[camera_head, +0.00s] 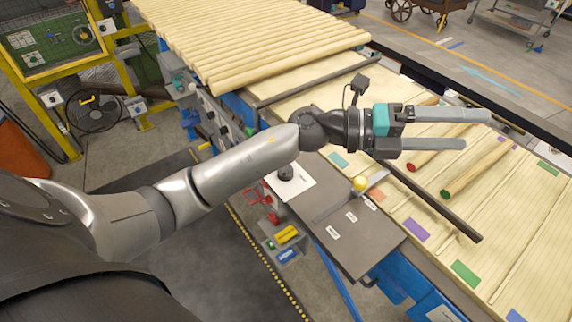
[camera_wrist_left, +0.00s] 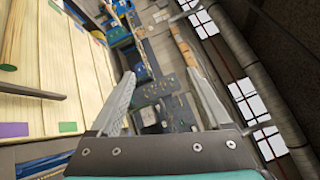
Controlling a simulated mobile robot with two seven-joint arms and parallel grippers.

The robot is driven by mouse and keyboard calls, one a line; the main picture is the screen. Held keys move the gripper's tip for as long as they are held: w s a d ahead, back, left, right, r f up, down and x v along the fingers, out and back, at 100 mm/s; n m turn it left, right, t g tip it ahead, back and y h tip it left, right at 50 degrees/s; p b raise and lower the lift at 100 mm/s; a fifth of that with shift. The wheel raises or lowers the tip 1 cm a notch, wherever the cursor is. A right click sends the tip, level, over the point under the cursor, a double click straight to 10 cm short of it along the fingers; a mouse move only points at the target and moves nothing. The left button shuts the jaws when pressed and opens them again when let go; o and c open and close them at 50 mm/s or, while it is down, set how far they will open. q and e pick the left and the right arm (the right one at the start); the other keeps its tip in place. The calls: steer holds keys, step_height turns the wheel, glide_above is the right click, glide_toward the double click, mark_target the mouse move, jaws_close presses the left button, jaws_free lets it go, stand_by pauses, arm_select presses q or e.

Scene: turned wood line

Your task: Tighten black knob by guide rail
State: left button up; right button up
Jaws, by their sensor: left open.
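A round black knob (camera_head: 286,172) sits on a white plate at the near edge of the wood line, left of a dark grey panel. A dark guide rail (camera_head: 430,200) runs slantwise over the pale wood bed to the right of the knob. A second dark rail (camera_head: 318,78) lies further back. My left gripper (camera_head: 478,130) is open and empty, held above the bed with its fingers pointing right, well away from the knob. Its two fingers also show apart in the left wrist view (camera_wrist_left: 160,78). I cannot tell how tight the knob is. My right gripper is not in view.
A dark grey panel (camera_head: 350,238) with a yellow knob (camera_head: 360,183) and labels stands right of the black knob. Many pale rods (camera_head: 250,40) lie at the back. A control box (camera_head: 285,240) is below.

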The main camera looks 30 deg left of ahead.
arm_select(q)
step_height(320, 180, down, 5)
steer(key=a+m+g+y, duration=0.1)
steer(key=m+g+y, duration=0.2)
steer(key=m+g, duration=0.1)
steer(key=g+y, duration=0.4)
steer(key=y, duration=1.1)
glide_above(285, 171)
steer(key=w, duration=0.1)
step_height(285, 171, down, 6)
steer(key=f, duration=0.4)
steer(key=f+p, duration=0.1)
steer(key=f, duration=0.9)
steer(key=shift+w+a+f+p, duration=0.15)
steer(key=shift+a+f+p, duration=0.05)
steer(key=shift+a+p, duration=0.15)
jaws_close()
